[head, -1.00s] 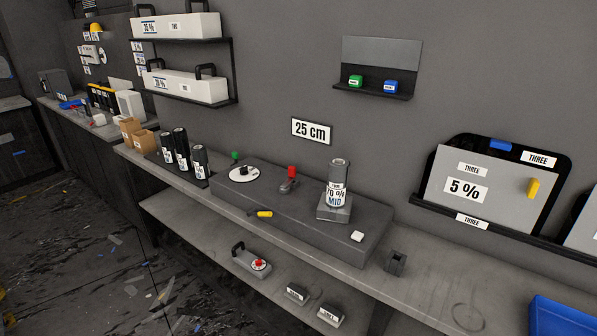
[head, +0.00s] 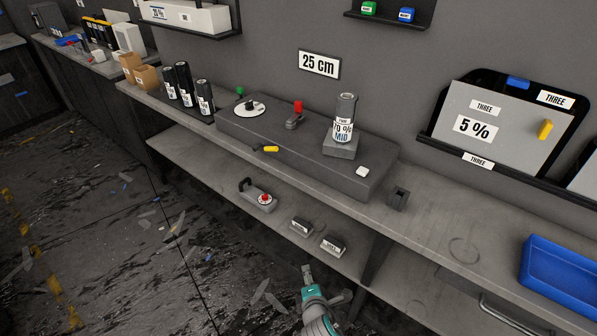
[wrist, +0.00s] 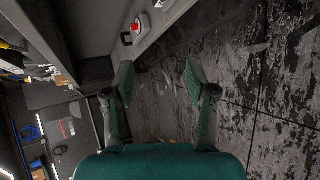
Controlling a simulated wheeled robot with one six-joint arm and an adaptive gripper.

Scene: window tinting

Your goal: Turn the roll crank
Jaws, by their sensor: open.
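A long dark grey machine block (head: 240,136) sits on the counter. On its top are a white dial (head: 250,108) with a green knob (head: 240,91) behind it, and a small lever with a red grip (head: 298,107). A yellow handle (head: 266,149) sticks out at its front face; I cannot tell which of these handles is the roll crank. My gripper (head: 307,271) is below and in front of the counter, apart from the machine. In the wrist view my gripper (wrist: 158,76) is open and empty.
A grey device with a red button (head: 265,199) and two small labelled blocks (head: 302,226) lie on the lower shelf. Several dark rolls (head: 185,85) stand left of the machine. A blue tray (head: 560,275) is at right. The floor in front is littered but open.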

